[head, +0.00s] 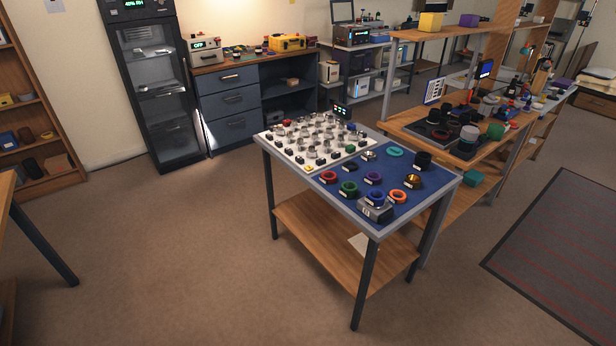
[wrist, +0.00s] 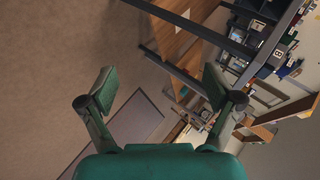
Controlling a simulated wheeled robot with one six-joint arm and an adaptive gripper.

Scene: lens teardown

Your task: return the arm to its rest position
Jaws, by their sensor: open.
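My gripper (wrist: 158,92) shows in the wrist view with its two green-padded fingers spread wide apart. Nothing is between them. Behind the fingers the wrist view shows carpet floor, a dark mat and, tilted, the legs and wooden lower shelf of a table. My arm and gripper do not show in the head view.
A small table (head: 332,262) stands mid-room, its top carrying a white tray (head: 293,158) of small parts and a blue mat (head: 334,198) with several coloured rings. A cluttered workbench (head: 400,121) stands behind at right. Open carpet (head: 170,260) lies left; a dark rug (head: 570,250) lies right.

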